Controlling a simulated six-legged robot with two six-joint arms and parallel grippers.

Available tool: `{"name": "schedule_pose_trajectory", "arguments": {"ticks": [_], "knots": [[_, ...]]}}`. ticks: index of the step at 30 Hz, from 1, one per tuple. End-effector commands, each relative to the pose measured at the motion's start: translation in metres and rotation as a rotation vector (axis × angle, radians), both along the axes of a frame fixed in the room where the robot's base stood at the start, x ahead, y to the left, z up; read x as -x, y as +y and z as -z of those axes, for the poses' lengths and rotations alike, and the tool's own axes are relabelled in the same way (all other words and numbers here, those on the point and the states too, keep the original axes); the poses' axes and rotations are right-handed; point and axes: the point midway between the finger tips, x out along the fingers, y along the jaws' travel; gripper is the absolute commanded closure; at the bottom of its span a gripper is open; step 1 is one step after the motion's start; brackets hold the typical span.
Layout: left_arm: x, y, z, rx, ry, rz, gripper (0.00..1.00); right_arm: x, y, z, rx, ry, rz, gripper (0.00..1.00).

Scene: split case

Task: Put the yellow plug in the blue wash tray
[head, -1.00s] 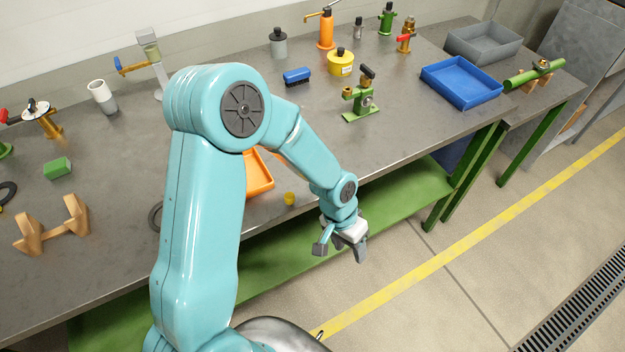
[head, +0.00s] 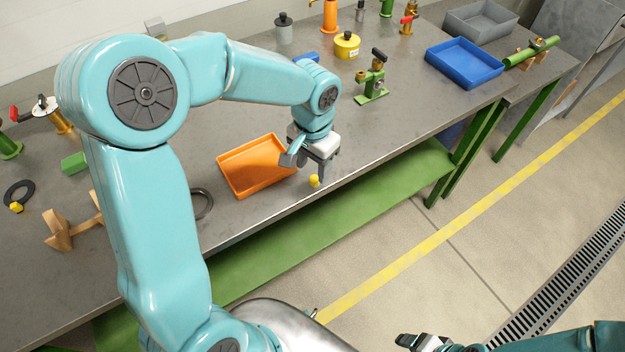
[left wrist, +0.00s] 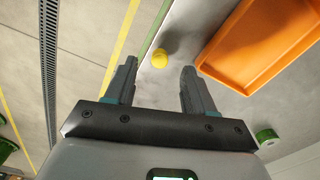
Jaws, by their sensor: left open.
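The small yellow plug (head: 314,181) stands on the grey workbench near its front edge, just right of the orange tray. The blue wash tray (head: 466,63) is at the bench's right end and looks empty. My left gripper (head: 308,166) is open, pointing down just above and behind the plug. In the left wrist view the plug (left wrist: 159,58) shows beyond the open fingers (left wrist: 160,68), between their tips and apart from them. My right gripper (head: 412,341) is low at the bottom edge, away from the bench; its jaw state is unclear.
An orange tray (head: 252,168) lies beside my left gripper. A green-based valve fitting (head: 372,82) and a yellow can (head: 346,46) stand between it and the blue tray. A grey tray (head: 481,20) sits behind the blue one. A black ring (head: 203,204) lies left of the orange tray.

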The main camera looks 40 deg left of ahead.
Motion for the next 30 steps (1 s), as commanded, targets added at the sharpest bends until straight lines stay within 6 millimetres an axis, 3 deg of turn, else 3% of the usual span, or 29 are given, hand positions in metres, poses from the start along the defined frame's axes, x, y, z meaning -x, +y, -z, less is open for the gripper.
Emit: {"name": "schedule_pose_trajectory", "arguments": {"ticks": [5, 13, 22, 27, 30], "knots": [[0.000, 0.001, 0.013, 0.001, 0.004, 0.000, 0.46, 0.000, 0.000, -0.001, 0.000, 0.000, 0.000, 0.32], [-0.004, 0.003, 0.054, 0.001, 0.004, 0.000, 0.46, 0.000, 0.000, -0.006, 0.000, 0.000, 0.000, 0.32], [-0.003, 0.004, 0.060, 0.001, 0.000, 0.000, 0.46, 0.000, 0.000, -0.006, 0.000, 0.000, 0.000, 0.32], [-0.003, 0.004, 0.060, 0.001, 0.000, 0.000, 1.00, 0.000, 0.000, -0.006, 0.000, 0.000, 0.000, 0.32], [-0.003, 0.003, 0.059, 0.001, 0.000, 0.000, 1.00, 0.000, 0.000, -0.006, 0.000, 0.000, 0.000, 0.32]]}}
